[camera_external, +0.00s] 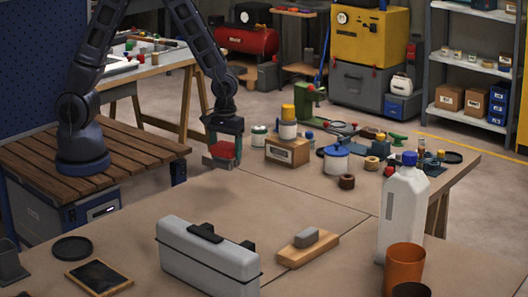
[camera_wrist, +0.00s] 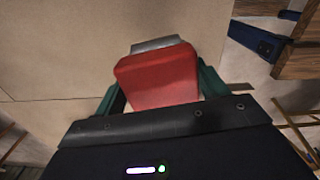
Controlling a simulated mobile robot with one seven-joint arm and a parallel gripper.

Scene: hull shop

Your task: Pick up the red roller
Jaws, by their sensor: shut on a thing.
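The red roller (camera_external: 224,150) is held in my gripper (camera_external: 223,152) in the external view, above the left part of the brown worktable (camera_external: 160,195). The gripper's fingers close on its two sides, and a grey part shows at its lower end. In the wrist view the red roller (camera_wrist: 158,77) shows as a red block between the green fingers of my gripper (camera_wrist: 160,92), with a grey piece (camera_wrist: 155,44) beyond it. The roller appears clear of the tabletop.
A grey toolbox (camera_external: 208,258), a wooden sanding block (camera_external: 307,246) and a white bottle (camera_external: 402,215) stand toward the front. A cardboard box (camera_external: 287,151) and several cans and small parts crowd the back right. The table's middle is clear.

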